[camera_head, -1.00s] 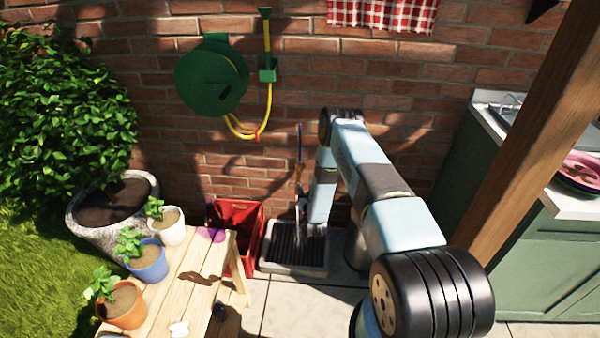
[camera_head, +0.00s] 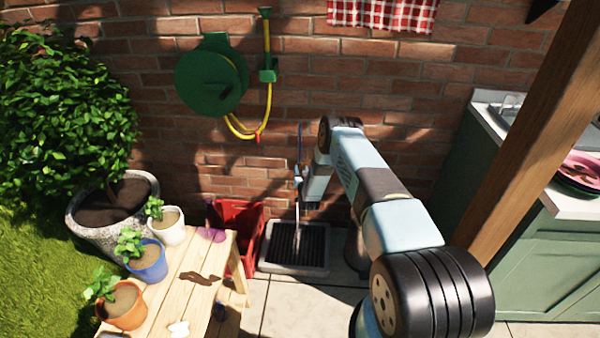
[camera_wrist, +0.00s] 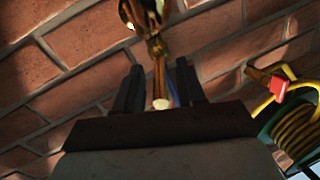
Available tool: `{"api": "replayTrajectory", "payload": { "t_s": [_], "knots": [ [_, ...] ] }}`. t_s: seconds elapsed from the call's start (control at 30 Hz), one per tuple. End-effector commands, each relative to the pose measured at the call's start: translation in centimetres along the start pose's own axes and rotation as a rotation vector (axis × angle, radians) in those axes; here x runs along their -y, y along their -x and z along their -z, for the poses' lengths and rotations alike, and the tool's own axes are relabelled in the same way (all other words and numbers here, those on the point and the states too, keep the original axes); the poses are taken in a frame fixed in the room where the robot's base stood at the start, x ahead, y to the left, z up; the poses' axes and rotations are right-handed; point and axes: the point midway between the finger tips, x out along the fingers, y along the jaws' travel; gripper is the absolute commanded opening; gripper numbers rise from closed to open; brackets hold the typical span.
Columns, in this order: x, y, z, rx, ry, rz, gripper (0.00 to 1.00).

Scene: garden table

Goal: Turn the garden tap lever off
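The brass garden tap (camera_wrist: 145,14) shows at the top of the wrist view, against the brick wall. A narrow brass-orange part with a pale rounded end (camera_wrist: 160,103) points from it between my fingers; I cannot tell if this is the lever or the spout. My gripper (camera_wrist: 158,76) is open, with one dark finger on each side of that part and a gap visible on both sides. In the head view the tap (camera_head: 299,172) is small, beside my wrist, and my fingertips are not clear. A pale stream of water (camera_head: 297,218) falls below it.
A grey drain tray (camera_head: 293,268) lies under the tap, with a red crate (camera_head: 250,262) to its left. A blue pipe (camera_head: 300,140) runs up the wall. A green hose reel (camera_head: 211,82) hangs upper left. A wooden bench (camera_head: 165,305) with potted plants stands at front left.

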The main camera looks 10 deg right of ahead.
Motion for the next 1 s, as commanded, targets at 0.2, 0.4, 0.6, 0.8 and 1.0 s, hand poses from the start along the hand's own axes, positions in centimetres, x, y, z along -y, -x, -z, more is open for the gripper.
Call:
{"api": "replayTrajectory", "payload": {
  "t_s": [0.2, 0.4, 0.6, 0.8, 1.0],
  "knots": [
    [0.01, -0.13, 0.00, 0.000, 0.000, 0.000, 0.39],
    [-0.01, -0.11, 0.01, 0.000, 0.000, 0.000, 0.27],
    [-0.02, -0.11, 0.02, 0.000, 0.000, 0.000, 0.08],
    [-0.04, -0.11, 0.02, 0.000, 0.000, 0.000, 0.00],
    [-0.06, -0.11, 0.02, 0.000, 0.000, -0.001, 0.00]
  ]
}}
